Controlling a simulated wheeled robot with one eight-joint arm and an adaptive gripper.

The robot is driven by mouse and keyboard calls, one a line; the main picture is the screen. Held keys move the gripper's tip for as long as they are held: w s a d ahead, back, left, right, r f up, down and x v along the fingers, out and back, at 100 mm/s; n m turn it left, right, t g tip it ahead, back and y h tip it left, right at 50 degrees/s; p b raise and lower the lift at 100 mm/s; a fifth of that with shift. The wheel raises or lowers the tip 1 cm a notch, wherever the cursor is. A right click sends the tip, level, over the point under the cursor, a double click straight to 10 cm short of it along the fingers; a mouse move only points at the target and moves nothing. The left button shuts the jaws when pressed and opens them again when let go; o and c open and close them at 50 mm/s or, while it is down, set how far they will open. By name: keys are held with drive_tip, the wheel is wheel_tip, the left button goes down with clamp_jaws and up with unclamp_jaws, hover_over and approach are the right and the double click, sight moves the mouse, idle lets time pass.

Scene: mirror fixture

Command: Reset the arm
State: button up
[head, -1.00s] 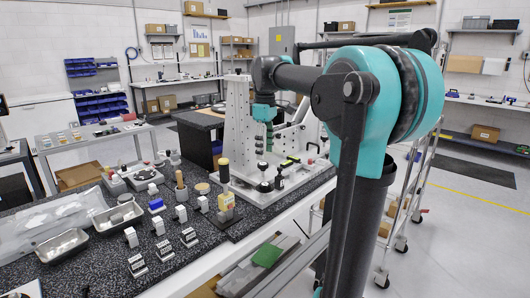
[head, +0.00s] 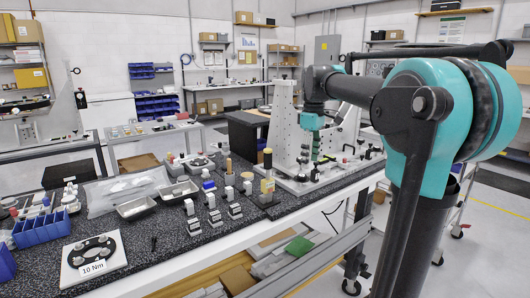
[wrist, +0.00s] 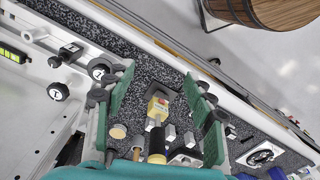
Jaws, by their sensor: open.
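My arm reaches from the right of the head view to the grey perforated fixture plate at the back of the bench. My gripper (head: 315,152) hangs down in front of that upright fixture (head: 286,125), above its light base plate. In the wrist view my gripper (wrist: 158,72) shows two green-padded fingers spread wide apart. Nothing is held between them. A yellow block with a black-handled tool (wrist: 157,108) shows in the gap, lower down on the bench and apart from the fingers. It also stands on the bench in the head view (head: 268,185).
The speckled bench (head: 150,222) holds several small labelled blocks, metal trays (head: 136,208), a blue bin (head: 42,229) and a white "10 Nm" plate (head: 93,262). Black knobs (wrist: 56,91) sit on the fixture base. A wooden barrel (wrist: 262,10) stands beyond the bench edge.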

drive_tip(key=s+d+f+m+t, duration=0.2)
drive_tip(key=s+f+m, duration=0.3)
drive_tip(key=s+f, duration=0.6)
drive_tip(key=s+d+f+m+t, duration=0.2)
drive_tip(key=s+f+m, duration=0.4)
drive_tip(key=s+f, duration=0.6)
wheel_tip(320, 180, down, 8)
drive_tip(key=shift+r, duration=0.15)
